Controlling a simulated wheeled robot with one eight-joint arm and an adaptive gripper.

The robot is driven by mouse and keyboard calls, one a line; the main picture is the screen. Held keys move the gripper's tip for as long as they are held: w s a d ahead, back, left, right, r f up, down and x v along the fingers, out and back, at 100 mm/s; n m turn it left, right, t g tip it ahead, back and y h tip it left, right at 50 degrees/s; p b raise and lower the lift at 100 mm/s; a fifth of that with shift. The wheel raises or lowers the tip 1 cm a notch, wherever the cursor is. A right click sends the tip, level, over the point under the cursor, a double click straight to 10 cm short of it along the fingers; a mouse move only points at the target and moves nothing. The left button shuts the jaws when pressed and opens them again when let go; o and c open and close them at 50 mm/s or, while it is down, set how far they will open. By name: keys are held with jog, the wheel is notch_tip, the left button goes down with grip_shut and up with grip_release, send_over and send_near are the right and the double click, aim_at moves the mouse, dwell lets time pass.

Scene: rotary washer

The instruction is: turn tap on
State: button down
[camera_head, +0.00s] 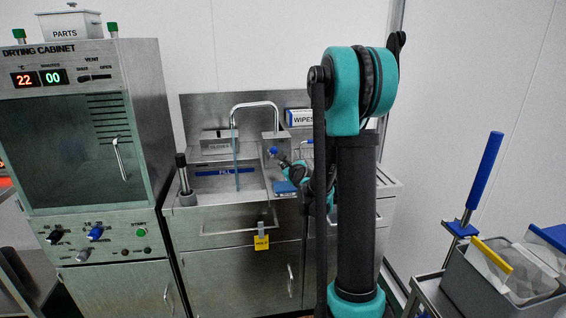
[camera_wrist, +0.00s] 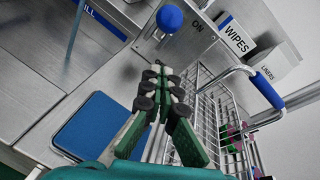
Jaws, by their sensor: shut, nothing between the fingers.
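The tap's curved metal spout (camera_head: 256,104) rises behind the sink. A thin blue column, looking like running water (camera_head: 237,160), reaches from its end down into the basin; part of it shows in the wrist view (camera_wrist: 75,30). The tap's blue ball-ended lever (camera_wrist: 170,18) stands on a metal panel marked ON, to the right of the spout. My gripper (camera_wrist: 164,75) is shut and empty, its tips below the blue ball in the wrist picture and apart from it. In the head view my gripper (camera_head: 284,161) is small and partly hidden by my arm.
A blue pad (camera_wrist: 90,126) lies on the counter at lower left in the wrist view. A wire basket (camera_wrist: 212,105) with a blue-gripped handle stands close right of my gripper. A WIPES box (camera_wrist: 236,38) is behind. The drying cabinet (camera_head: 75,130) stands left of the sink.

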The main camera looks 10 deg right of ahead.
jog(key=r+v, duration=0.1)
jog(key=v, duration=0.8)
jog(key=s+a+f+n+g+y, duration=0.1)
jog(key=s+a+f+n+g, duration=0.2)
jog(key=s+n, duration=0.4)
jog(key=s+a+f+n+g, duration=0.1)
jog(key=s+f+n+g, duration=0.1)
jog(key=s+f+n, duration=0.5)
jog(key=s+d+f+n+g+h, duration=0.1)
jog(key=s+f+n+g, duration=0.2)
jog(key=s+n, duration=0.4)
jog(key=s+d+f+n+g+h, duration=0.1)
jog(key=s+d+f+n+g, duration=0.1)
jog(key=s+n, duration=0.6)
jog(key=shift+s+d+f+n+g+h, duration=0.3)
jog(key=shift+s+d+f+g+h, duration=0.1)
jog(key=shift+s, duration=0.6)
